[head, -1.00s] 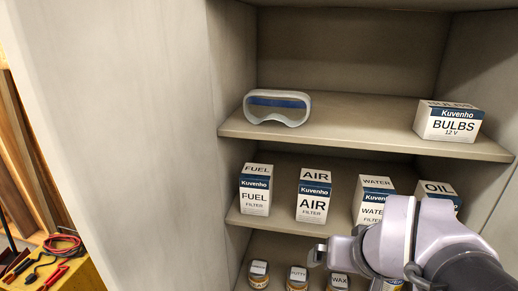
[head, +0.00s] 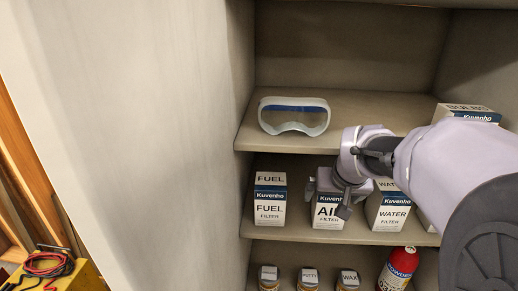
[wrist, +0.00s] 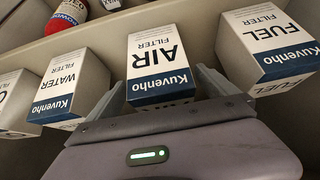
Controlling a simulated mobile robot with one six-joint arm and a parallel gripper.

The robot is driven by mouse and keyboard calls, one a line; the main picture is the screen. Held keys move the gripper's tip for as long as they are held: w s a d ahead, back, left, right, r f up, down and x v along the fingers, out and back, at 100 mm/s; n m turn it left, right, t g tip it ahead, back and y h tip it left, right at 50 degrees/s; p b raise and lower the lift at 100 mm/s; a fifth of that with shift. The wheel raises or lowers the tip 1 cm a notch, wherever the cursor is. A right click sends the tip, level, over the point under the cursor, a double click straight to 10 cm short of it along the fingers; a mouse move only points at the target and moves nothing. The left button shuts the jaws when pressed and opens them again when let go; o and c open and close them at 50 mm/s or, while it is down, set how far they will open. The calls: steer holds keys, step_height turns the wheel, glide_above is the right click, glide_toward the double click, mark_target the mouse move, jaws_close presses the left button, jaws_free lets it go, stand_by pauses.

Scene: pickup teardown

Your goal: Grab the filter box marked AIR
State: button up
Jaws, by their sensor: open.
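The AIR filter box (head: 327,214), white with a dark blue Kuvenho band, stands upright on the middle shelf between the FUEL and WATER boxes. My gripper (head: 328,197) is in front of it, hiding its top and part of its label. In the wrist view the AIR box (wrist: 156,62) appears upside down between the two fingers of my open gripper (wrist: 160,92). One finger is at each side of the box. I cannot tell whether either finger touches it.
The FUEL box (head: 270,200) stands close on the left and the WATER box (head: 388,212) close on the right. Goggles (head: 293,116) and a BULBS box (head: 467,112) are on the shelf above. Small jars (head: 308,279) and a red bottle (head: 399,268) are below.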

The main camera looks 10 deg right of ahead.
steer(key=x, duration=0.3)
steer(key=shift+w, duration=0.1)
steer(key=shift+c, duration=0.9)
steer(key=c, duration=1.8)
steer(key=shift+r, duration=0.15)
